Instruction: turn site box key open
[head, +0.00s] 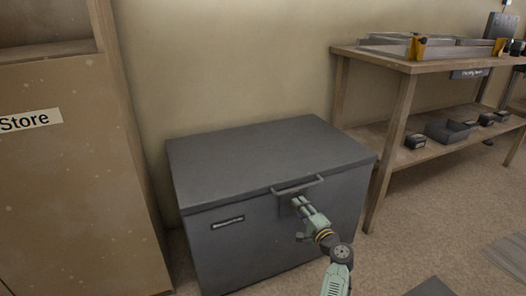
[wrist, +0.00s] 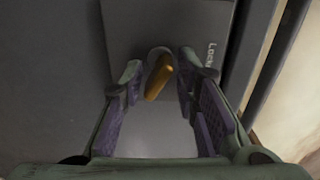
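The site box (head: 265,160) is a dark grey chest with its lid down, standing against the wall in the head view. A bar handle (head: 297,185) runs along the upper front. In the wrist view a brass-coloured key (wrist: 158,76) sits in a round lock on a grey plate (wrist: 140,25), which bears lettering that starts "Lock". The key is tilted. My gripper (wrist: 155,82) is open, with one finger on each side of the key and a gap showing on both sides. In the head view my gripper (head: 298,204) is at the box front, just below the handle, and hides the key.
A wooden cupboard (head: 70,150) labelled "Store" stands left of the box. A wooden bench (head: 400,95) on the right carries metal frames on top and several dark trays on its lower shelf. Floor (head: 440,220) to the right is mostly clear, with flat grey pieces lying there.

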